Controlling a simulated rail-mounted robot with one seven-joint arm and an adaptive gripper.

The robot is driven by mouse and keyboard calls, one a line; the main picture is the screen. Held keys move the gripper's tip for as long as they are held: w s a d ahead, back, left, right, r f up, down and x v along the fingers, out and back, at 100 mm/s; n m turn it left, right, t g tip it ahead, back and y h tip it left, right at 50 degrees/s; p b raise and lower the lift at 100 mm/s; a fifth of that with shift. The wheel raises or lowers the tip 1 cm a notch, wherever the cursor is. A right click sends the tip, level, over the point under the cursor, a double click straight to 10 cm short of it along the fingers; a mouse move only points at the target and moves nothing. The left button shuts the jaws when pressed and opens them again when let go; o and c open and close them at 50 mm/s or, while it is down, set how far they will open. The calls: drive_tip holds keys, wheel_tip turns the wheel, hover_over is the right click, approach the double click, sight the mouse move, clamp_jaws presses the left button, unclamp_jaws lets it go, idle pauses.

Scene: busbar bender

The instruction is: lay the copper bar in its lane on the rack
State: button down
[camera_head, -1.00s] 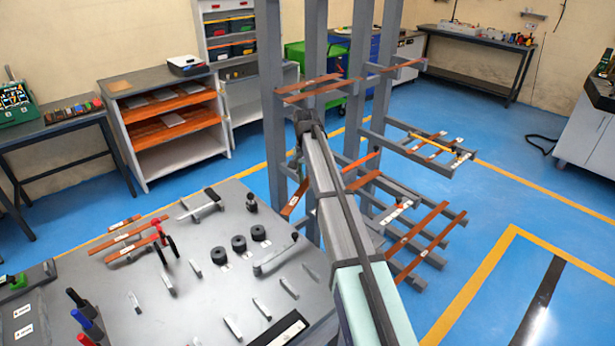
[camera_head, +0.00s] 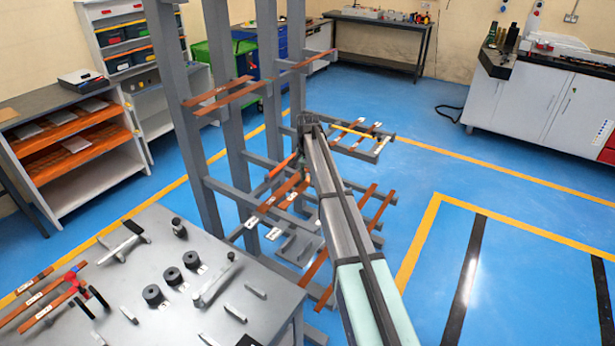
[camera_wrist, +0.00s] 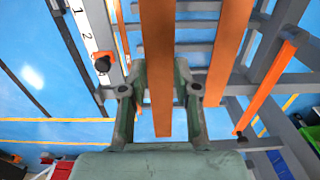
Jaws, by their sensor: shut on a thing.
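My gripper (camera_wrist: 160,92) shows in the wrist view with one finger on each side of a copper bar (camera_wrist: 160,50). It is shut on this flat bar, which runs from between the fingers to the top edge. In the head view my arm reaches to the grey rack (camera_head: 216,135), and its own links hide the fingertips. A copper bar (camera_head: 294,192) shows just left of the arm, at the rack's middle level; it appears to be the held one. A second bar (camera_wrist: 228,50) runs alongside on the right in the wrist view. I cannot tell whether the held bar touches the rack.
Other bars lie on the upper rack arms (camera_head: 225,92) and the lower right ones (camera_head: 372,205). An orange bar (camera_wrist: 265,88) stands off to the right in the wrist view. A grey bench (camera_head: 150,255) with bending tools stands at lower left. Blue floor is open on the right.

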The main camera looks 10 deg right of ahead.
drive_tip(key=shift+f+b, duration=1.3)
drive_tip(key=shift+f, duration=1.55)
drive_tip(key=shift+f, duration=0.45)
drive_tip(key=c, duration=0.8)
unclamp_jaws()
drive_tip(key=shift+o, duration=0.2)
wheel_tip(320, 180, up, 12)
drive_tip(key=shift+f, duration=0.1)
